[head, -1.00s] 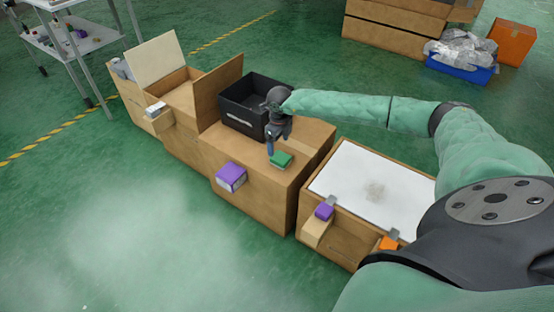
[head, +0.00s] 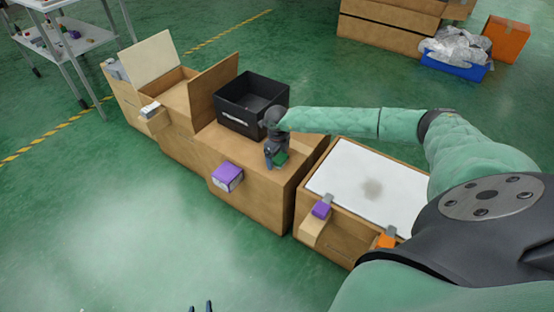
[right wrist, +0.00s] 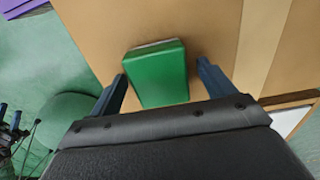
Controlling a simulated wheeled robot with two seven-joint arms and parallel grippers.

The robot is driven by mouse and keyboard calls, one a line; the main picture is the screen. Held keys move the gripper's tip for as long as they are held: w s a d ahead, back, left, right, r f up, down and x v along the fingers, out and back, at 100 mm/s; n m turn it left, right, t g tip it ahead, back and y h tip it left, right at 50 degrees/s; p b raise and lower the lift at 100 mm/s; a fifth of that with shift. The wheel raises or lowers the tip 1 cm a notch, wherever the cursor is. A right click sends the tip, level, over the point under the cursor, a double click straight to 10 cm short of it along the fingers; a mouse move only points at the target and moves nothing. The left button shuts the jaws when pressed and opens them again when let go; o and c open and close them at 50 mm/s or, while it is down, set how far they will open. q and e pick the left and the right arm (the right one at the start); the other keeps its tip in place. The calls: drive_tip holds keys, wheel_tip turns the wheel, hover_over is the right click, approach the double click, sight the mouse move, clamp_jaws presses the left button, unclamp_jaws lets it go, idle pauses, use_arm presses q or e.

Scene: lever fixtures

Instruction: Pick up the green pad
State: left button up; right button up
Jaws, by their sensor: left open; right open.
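The green pad (head: 281,158) lies on top of the wooden box (head: 255,185) in the middle of the row. My right gripper (head: 275,161) points down at it and partly covers it in the head view. In the right wrist view the pad (right wrist: 158,75) sits between the two open fingers of the right gripper (right wrist: 163,72), with a visible gap on both sides. The pad appears to rest on the box. My left gripper (head: 201,308) shows only its fingertips at the bottom edge of the head view, apart and empty.
A black bin (head: 251,103) stands behind the gripper on the same box. A purple block (head: 227,176) is on the box's front. To the right is a box with a white top (head: 368,185), a purple block (head: 321,209) and an orange block (head: 386,241). Open-lidded boxes stand left.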

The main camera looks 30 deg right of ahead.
drive_tip(key=c, duration=1.1)
use_arm(q)
drive_tip(key=shift+s+f, duration=0.2)
drive_tip(key=shift+f, duration=0.1)
